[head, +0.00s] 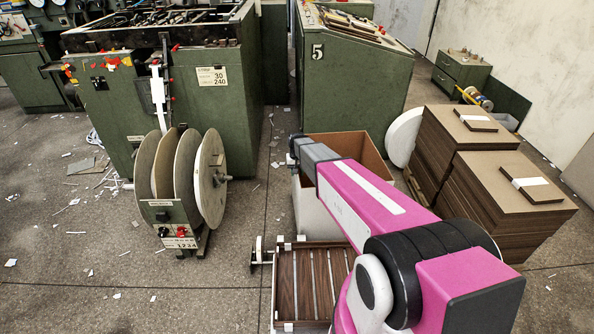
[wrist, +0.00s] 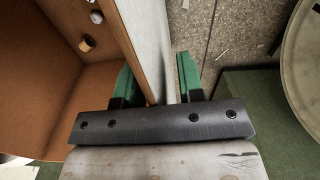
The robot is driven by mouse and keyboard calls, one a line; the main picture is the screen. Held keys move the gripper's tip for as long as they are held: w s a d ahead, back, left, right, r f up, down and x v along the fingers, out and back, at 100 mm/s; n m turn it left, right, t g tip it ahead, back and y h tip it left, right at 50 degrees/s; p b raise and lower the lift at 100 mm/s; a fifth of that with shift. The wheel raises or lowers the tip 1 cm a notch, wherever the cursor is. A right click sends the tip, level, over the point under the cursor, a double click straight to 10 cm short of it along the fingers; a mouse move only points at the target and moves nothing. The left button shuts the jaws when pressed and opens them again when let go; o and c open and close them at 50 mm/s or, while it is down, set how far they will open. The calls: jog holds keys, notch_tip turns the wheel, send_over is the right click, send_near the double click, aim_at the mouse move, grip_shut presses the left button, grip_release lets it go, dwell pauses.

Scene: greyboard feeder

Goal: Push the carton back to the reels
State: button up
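The open carton (head: 319,208), white outside and brown inside, stands on the floor right of the reels (head: 182,170), with a gap of bare floor between. My arm reaches over it and hides part of it. My gripper (head: 294,160) is at the carton's left wall. In the wrist view my gripper (wrist: 157,65) is open, with its green fingers straddling that carton wall (wrist: 148,40). The left finger is inside the carton. The right finger is outside, with a visible gap to the wall. A few small things (wrist: 87,43) show inside the carton.
A slatted brown pallet-like tray (head: 312,285) lies in front of the carton. Stacks of brown board (head: 480,150) stand at right, with a white disc (head: 403,137) beside them. Green machines (head: 360,75) stand behind. Paper scraps litter the otherwise open floor at left.

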grip_shut()
dwell(1.4)
